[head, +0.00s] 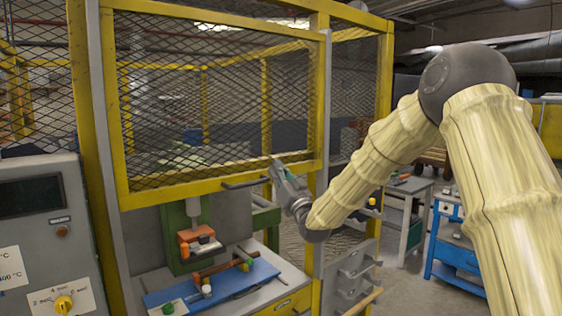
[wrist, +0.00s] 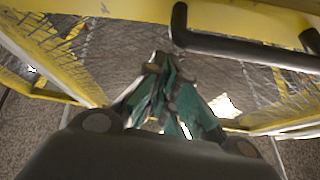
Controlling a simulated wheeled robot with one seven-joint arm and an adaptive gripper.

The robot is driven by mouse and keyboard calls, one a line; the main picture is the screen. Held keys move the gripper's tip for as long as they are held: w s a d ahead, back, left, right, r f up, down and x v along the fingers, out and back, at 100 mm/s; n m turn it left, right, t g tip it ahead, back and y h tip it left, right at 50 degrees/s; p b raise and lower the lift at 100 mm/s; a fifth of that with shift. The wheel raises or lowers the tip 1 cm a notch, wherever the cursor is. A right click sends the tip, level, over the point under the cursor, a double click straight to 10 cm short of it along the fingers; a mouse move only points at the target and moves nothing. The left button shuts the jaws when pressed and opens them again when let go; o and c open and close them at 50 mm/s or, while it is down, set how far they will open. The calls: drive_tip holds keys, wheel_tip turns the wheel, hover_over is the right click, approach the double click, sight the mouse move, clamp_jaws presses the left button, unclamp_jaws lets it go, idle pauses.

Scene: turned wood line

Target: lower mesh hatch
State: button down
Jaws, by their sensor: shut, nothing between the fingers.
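The mesh hatch (head: 170,194) is a yellow-framed wire mesh panel in the upper part of the machine enclosure in the head view. It stands raised, with an open space below its bottom rail. A dark bar handle (head: 240,184) is fixed to that rail; it also shows large at the top right of the wrist view (wrist: 245,48). My gripper (head: 276,164) is at the right end of the handle in the head view. Its green-padded fingers (wrist: 158,62) are closed together, beside the handle and not around it. Whether they touch the rail or handle I cannot tell.
Below the hatch are a green press (head: 176,238) and a blue plate (head: 228,287) with small parts on it. A grey control cabinet (head: 60,235) stands at left. Yellow posts frame the opening. A blue cart (head: 452,252) stands at right, with floor visible around it.

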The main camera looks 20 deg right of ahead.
drive_tip(key=shift+a+f, duration=0.15)
drive_tip(key=shift+f, duration=0.4)
wheel_tip(320, 180, down, 51)
drive_tip(key=b, duration=3.5)
drive_tip(key=shift+b, duration=0.3)
drive_tip(key=shift+s, duration=0.1)
